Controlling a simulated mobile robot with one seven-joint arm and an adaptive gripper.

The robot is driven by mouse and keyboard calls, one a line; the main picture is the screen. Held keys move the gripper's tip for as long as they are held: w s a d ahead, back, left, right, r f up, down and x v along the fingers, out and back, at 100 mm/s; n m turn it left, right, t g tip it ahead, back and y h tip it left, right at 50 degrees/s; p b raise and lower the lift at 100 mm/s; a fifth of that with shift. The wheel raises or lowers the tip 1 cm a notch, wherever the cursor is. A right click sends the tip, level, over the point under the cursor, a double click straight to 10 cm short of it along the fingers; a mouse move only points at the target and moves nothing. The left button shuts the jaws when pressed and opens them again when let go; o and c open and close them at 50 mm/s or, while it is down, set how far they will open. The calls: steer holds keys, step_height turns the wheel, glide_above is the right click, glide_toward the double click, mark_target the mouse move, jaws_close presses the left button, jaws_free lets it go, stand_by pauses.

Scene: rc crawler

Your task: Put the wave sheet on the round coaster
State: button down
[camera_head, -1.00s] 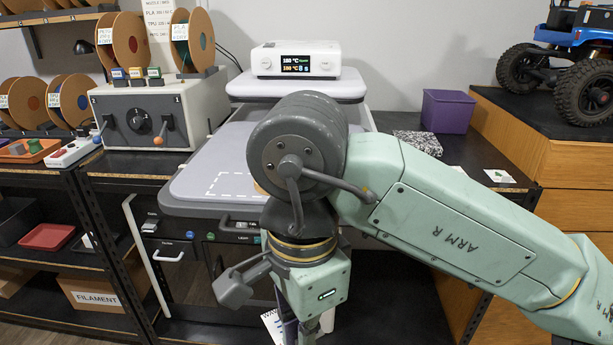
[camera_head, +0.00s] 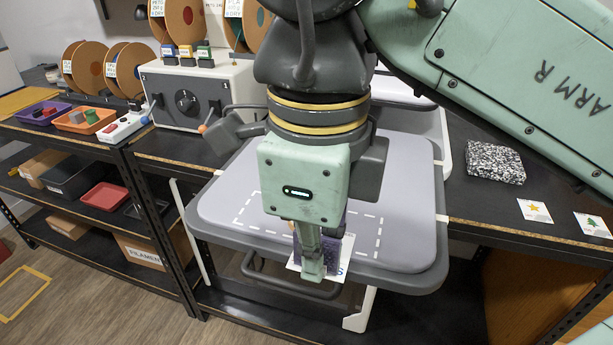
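My gripper (camera_head: 315,270) points down in front of the light grey pad of the press. It appears shut on a white sheet with a dark blue-purple print (camera_head: 346,245), which I take as the wave sheet. The sheet hangs at a tilt behind the fingers, over the pad's front edge, and they cover much of it. Its lettering is only partly readable. I cannot make out the round coaster; my arm and gripper hide the middle of the pad.
The grey pad (camera_head: 410,170) has a dashed white outline. A speckled block (camera_head: 495,163), a star card (camera_head: 535,211) and a tree card (camera_head: 592,224) lie on the dark bench at right. A control box (camera_head: 215,85) with levers stands at back left.

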steer(key=w, duration=0.7)
steer(key=w+a+f, duration=0.1)
steer(key=w, duration=0.2)
steer(key=shift+w, duration=0.4)
steer(key=shift+f+b, duration=1.7)
steer(key=shift+f, duration=0.3)
steer(key=c, duration=1.8)
jaws_free()
